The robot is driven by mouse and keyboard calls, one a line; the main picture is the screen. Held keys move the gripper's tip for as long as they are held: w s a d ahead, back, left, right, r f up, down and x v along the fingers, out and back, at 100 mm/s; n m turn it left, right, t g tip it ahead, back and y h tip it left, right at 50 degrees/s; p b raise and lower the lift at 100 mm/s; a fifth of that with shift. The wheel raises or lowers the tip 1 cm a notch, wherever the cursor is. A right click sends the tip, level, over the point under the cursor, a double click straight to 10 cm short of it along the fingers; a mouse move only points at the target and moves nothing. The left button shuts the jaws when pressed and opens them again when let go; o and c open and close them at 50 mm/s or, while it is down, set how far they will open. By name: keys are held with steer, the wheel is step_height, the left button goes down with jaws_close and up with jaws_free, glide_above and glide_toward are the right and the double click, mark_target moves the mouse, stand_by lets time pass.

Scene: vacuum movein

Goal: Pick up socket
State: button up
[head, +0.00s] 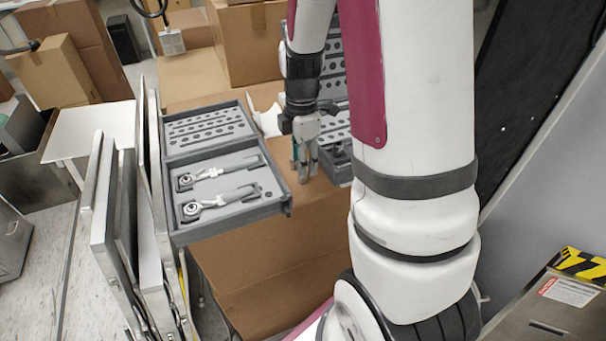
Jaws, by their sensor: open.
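An open grey tool case (170,234) lies on a cardboard box, left of my gripper. Its lower half holds two silver ratchet-like tools (218,202) in grey foam. Its upper half has rows of round holes (207,125). A second grey holed tray (338,126) lies behind my arm and is partly hidden. I cannot pick out a separate socket for sure; pieces in the trays are too small to tell. My gripper (305,176) is open and points down beside the right edge of the case, with a small green patch at its left finger. Nothing shows held in it.
The cardboard box (262,250) under the case has bare top to its right. Upright metal panels (103,215) stand close at the left. More cardboard boxes (250,42) are behind. A dark panel (530,70) and a metal cabinet (548,312) stand at the right.

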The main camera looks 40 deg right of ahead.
steer(key=shift+f, duration=1.45)
steer(key=shift+c, duration=0.4)
jaws_close()
steer(key=shift+r, duration=0.1)
